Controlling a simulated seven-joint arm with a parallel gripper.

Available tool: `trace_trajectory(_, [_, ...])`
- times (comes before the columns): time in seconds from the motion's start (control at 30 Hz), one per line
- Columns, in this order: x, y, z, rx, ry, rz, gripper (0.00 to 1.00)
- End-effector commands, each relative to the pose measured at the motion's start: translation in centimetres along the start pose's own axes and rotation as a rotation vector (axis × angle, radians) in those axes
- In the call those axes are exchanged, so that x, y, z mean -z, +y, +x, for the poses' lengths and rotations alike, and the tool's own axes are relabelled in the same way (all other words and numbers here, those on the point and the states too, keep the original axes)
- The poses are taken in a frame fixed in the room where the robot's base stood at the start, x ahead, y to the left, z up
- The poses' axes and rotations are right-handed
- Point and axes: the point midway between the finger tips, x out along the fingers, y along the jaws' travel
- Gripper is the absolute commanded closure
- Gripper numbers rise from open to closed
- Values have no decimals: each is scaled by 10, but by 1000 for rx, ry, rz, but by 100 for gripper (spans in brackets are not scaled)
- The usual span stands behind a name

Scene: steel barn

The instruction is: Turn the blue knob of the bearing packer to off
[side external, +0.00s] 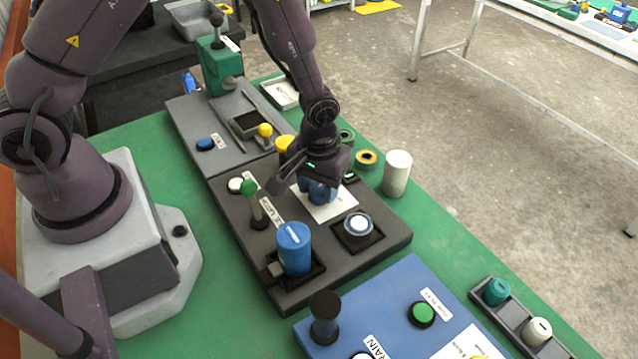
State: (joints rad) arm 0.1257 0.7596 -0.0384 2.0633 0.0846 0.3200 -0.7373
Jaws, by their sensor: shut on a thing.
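The dark grey panel (284,289) in the middle of the green table carries a lever, a blue cylinder and a round bearing-like part; I take it for the bearing packer, though its label is too small to read. A blue knob (319,195) stands on a white plate (333,212) on this panel. My gripper (314,183) reaches down from above and is shut on the blue knob, hiding much of it. Which setting the knob points to cannot be made out.
A green-topped lever (249,188) and a blue cylinder (294,248) stand left of the knob. A round part (358,227) sits in a black holder. A white cylinder (397,173) stands to the right. A blue panel (390,300) lies in front.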

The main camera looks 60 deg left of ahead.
Motion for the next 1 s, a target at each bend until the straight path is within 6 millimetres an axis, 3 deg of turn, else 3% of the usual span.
trace_trajectory(1.0, [0,0,-1,0,0,902,82])
